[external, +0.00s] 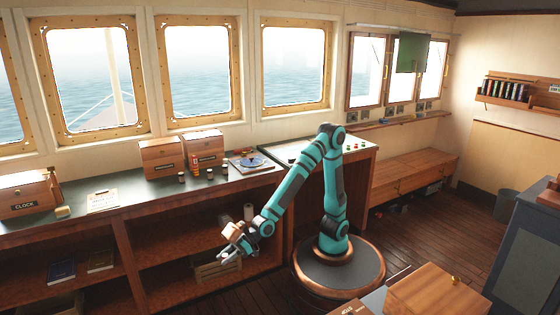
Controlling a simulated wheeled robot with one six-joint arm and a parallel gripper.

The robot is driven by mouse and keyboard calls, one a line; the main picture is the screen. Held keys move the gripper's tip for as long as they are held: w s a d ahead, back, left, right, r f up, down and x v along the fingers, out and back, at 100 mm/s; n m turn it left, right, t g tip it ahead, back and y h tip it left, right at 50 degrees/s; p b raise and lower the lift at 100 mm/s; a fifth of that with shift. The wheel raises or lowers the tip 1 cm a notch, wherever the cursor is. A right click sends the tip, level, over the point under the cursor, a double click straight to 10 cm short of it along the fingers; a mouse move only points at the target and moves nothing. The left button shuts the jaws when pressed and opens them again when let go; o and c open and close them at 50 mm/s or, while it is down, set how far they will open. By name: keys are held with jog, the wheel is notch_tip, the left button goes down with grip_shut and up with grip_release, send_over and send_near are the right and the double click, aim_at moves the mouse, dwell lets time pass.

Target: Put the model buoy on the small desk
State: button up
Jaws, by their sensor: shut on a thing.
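My gripper (229,252) is low in front of the open shelving, left of my base. It is shut on a small tan-brown thing (233,229). The thing is small and partly covered by the gripper, so I cannot tell for sure that it is the model buoy. No other thing in view is clearly a buoy. A desk (357,149) with a pale sheet and small coloured knobs stands behind my arm. I cannot tell for sure whether it is the small desk.
The long counter (140,202) holds wooden boxes (161,158), small jars and a round blue dial (250,161). A slatted crate (215,268) stands low in the shelving. A wooden bench (412,175) is at the right. A wooden box (437,294) stands in the foreground.

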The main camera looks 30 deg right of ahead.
jog(key=w+a+f+m+t, duration=0.1)
jog(key=w+a+f, duration=0.1)
jog(key=w, duration=0.5)
jog(key=w+a+f+m+t, duration=0.1)
jog(key=w+a+t, duration=0.1)
jog(key=w, duration=0.6)
jog(key=w+a+f+m+t, duration=0.1)
jog(key=w+a+f, duration=0.1)
jog(key=w, duration=0.6)
jog(key=shift+a+f+m, duration=0.3)
jog(key=shift+a, duration=0.25)
jog(key=shift+w, duration=0.1)
